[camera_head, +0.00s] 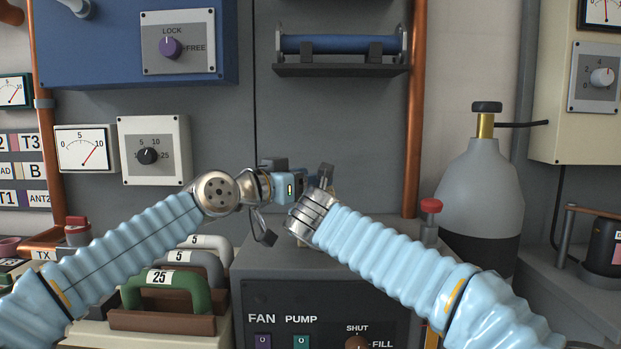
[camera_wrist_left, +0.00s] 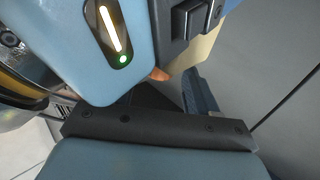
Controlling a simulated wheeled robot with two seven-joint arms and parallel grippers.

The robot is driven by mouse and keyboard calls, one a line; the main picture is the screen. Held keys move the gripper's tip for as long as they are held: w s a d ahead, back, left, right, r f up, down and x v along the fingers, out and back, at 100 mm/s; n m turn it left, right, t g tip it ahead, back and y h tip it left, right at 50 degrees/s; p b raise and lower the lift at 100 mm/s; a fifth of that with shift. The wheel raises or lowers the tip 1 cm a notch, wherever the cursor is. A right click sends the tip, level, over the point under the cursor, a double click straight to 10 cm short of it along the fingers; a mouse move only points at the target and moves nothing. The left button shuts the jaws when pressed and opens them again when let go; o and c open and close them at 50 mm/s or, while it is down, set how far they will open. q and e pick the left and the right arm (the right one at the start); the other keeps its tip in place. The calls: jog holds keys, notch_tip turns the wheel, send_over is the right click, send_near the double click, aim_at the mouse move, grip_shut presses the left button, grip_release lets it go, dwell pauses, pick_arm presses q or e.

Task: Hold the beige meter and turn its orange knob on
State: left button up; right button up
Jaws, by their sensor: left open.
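My left gripper (camera_head: 280,182) and my right gripper (camera_head: 323,180) are close together above the dark cabinet in the head view, and their fingers are largely hidden by each other and by the wrists. The left gripper is open. In the left wrist view, a beige piece (camera_wrist_left: 197,58), apparently part of the meter, shows behind a blue gripper housing with a lit strip. A small orange piece (camera_wrist_left: 160,74), likely the knob, shows just below the housing. I cannot tell whether either gripper touches the meter, or whether the right gripper is open or shut.
The dark cabinet (camera_head: 300,290) with FAN and PUMP switches is below the arms. Handled weights (camera_head: 168,282) stand at its left, and a grey gas cylinder (camera_head: 483,190) stands at right. A copper pipe (camera_head: 414,120) runs upright behind. A shelf (camera_head: 340,70) hangs above the grippers.

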pick_arm(q)
jog(key=shift+w+d, duration=0.25)
jog(key=shift+d, duration=0.05)
jog(key=shift+c, duration=0.4)
jog(key=c, duration=1)
jog(key=shift+w+f+m+g+h, duration=0.1)
jog(key=shift+w+m+g+h, duration=0.05)
jog(key=shift+m+g+h, duration=0.45)
jog(key=shift+a+g+h, duration=0.1)
jog(key=shift+g+h, duration=0.2)
pick_arm(e)
jog(key=shift+r, duration=0.1)
pick_arm(q)
jog(key=o, duration=1.1)
